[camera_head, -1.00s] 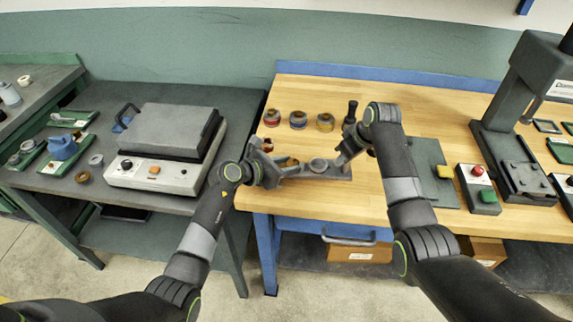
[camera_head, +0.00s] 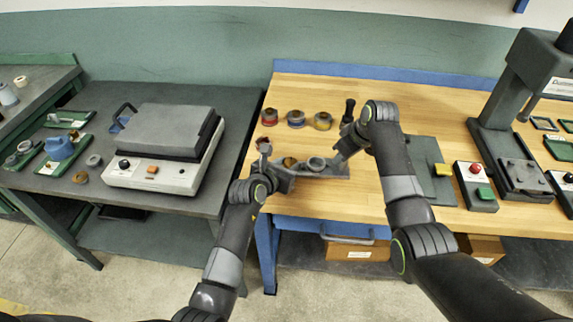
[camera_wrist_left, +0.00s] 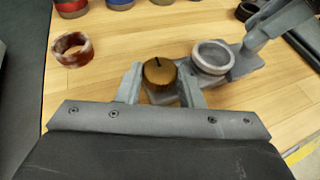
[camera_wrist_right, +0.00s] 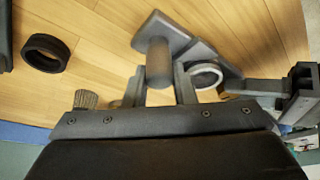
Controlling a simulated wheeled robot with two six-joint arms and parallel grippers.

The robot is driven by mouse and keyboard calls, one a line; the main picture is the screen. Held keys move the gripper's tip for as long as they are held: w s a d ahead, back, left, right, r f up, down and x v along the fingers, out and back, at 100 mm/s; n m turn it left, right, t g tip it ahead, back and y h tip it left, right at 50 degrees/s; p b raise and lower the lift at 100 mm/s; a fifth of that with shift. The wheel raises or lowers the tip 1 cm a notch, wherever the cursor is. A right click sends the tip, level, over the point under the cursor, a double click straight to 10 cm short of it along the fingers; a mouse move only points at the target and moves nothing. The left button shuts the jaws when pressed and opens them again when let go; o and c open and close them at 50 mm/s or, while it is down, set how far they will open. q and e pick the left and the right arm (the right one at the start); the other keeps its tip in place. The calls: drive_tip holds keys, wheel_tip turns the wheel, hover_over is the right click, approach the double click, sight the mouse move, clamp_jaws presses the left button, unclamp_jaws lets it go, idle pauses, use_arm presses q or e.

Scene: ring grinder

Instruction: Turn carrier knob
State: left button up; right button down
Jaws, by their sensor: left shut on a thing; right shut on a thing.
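The carrier is a grey bar (camera_head: 335,173) on the wooden bench, with a pale ring (camera_head: 315,163) on it. Its round bronze knob (camera_wrist_left: 160,77) has a dark line mark on top. My left gripper (camera_wrist_left: 162,88) is shut on the knob, one finger on each side; it also shows in the head view (camera_head: 280,170). My right gripper (camera_wrist_right: 160,88) is shut on a dark cylindrical handle (camera_wrist_right: 159,60) that rises from a grey plate beside the ring; in the head view this gripper (camera_head: 345,147) is at the carrier's right end and hides the handle.
A dark-red ring (camera_head: 268,145) lies left of the carrier. Several coloured rings (camera_head: 296,118) stand behind it. A black-handled tool (camera_head: 349,110) stands near my right wrist. Button boxes (camera_head: 476,183) and a press (camera_head: 512,120) are at right. Bench between carrier and back rings is clear.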

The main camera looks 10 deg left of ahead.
use_arm(q)
drive_tip(key=shift+f, duration=0.15)
drive_tip(key=o, duration=1)
drive_tip(key=v, duration=1.2)
drive_tip(key=shift+a, duration=0.1)
